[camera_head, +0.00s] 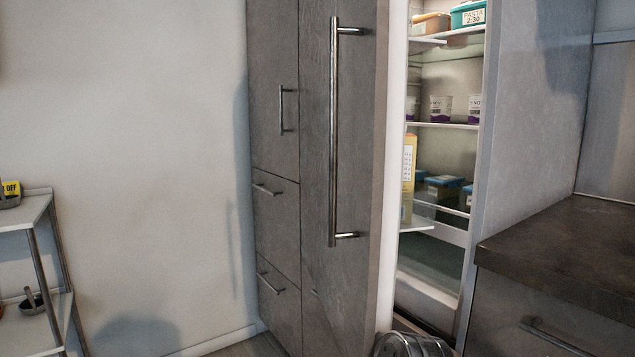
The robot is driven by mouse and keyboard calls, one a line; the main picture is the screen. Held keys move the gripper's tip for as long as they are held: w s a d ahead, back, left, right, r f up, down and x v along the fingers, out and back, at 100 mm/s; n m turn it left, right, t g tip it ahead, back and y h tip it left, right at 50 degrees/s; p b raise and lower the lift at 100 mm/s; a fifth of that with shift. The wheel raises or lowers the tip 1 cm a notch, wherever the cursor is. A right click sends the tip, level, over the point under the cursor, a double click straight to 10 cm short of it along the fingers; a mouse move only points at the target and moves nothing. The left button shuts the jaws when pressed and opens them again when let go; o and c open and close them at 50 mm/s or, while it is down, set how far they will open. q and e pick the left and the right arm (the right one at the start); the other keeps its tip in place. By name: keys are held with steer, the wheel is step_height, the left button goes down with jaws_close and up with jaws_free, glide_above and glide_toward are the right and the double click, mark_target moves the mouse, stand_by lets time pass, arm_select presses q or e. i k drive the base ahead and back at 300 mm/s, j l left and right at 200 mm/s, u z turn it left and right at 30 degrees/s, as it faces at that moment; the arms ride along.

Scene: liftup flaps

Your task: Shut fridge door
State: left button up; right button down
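The grey fridge door (353,190) stands open in the head view, swung out to the left of the lit fridge interior (445,160). A long vertical metal handle (334,130) runs down its outer face. The door's pale inner edge faces right, with a yellow carton (408,175) on a door shelf behind it. A wide gap shows between the door edge and the fridge's right side. Neither of my grippers can be made out in this view.
Grey cabinet fronts (273,130) with small handles stand left of the door. A dark countertop (570,250) over a drawer (545,315) is at the right. A white shelf rack (30,212) stands at the far left. Fridge shelves hold several tubs and boxes.

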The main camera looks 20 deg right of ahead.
mark_target(355, 54)
steer(key=i+j+z, duration=0.1)
steer(key=j, duration=0.35)
steer(key=i+j+z, duration=0.1)
steer(key=j, duration=0.35)
steer(key=i+j+z, duration=0.1)
steer(key=j, duration=0.35)
steer(key=i, duration=0.05)
